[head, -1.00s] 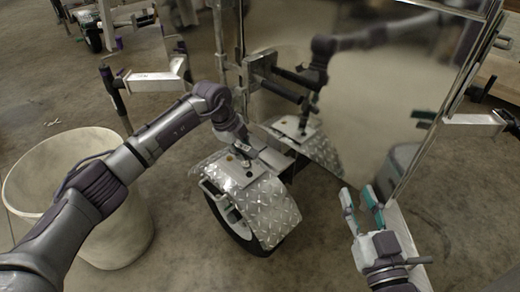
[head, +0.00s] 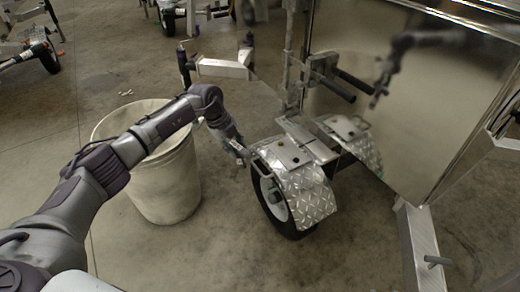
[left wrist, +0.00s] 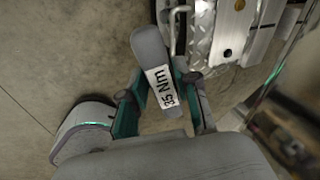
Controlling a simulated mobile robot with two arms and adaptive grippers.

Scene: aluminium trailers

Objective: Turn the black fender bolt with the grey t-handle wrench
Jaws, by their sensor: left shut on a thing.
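My left gripper (head: 240,152) is at the left edge of the diamond-plate fender (head: 306,194) in the head view. In the left wrist view my left gripper (left wrist: 162,82) is shut on the grey t-handle wrench (left wrist: 150,48), whose white label reads "35 Nm". The wrench's shaft and working end are not clear to see. A black fender bolt (left wrist: 227,53) sits on the fender's plate in the left wrist view, up and right of the wrench and apart from it. Dark bolt heads on the plate are small in the head view. My right gripper is not in view.
A pale round bin (head: 165,185) stands left of the fender, under my left arm. The polished trailer wall (head: 420,110) rises behind the fender and mirrors it. The wheel (head: 272,205) is beneath the fender. Concrete floor in front is clear.

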